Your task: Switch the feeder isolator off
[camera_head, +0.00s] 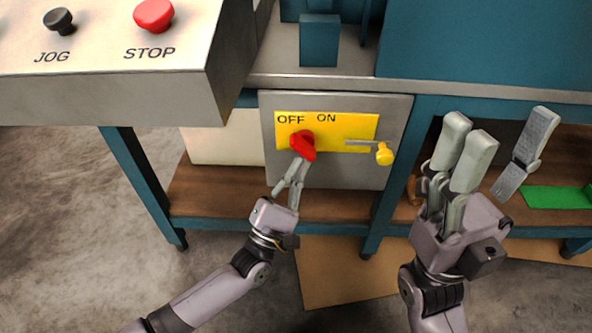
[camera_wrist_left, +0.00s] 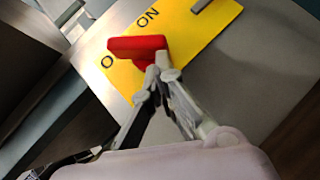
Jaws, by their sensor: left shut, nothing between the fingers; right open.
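The feeder isolator is a grey box (camera_head: 350,176) with a yellow plate (camera_head: 340,132) marked OFF on the left and ON on the right. Its red handle (camera_head: 303,143) sits below these words, nearer OFF. The handle also shows in the left wrist view (camera_wrist_left: 138,46), where it covers part of the OFF lettering. I cannot tell exactly which mark it points to. My left gripper (camera_head: 301,163) is shut and empty, its fingertips at the handle's lower end; contact is unclear. It also shows in the left wrist view (camera_wrist_left: 157,78). My right gripper (camera_head: 500,140) is open and empty, right of the box.
A grey bar with a yellow knob (camera_head: 384,154) is on the right of the yellow plate. A control panel (camera_head: 110,95) with a red STOP button (camera_head: 153,14) and a black JOG button (camera_head: 59,20) overhangs at upper left. A green sheet (camera_head: 553,197) lies on the right shelf.

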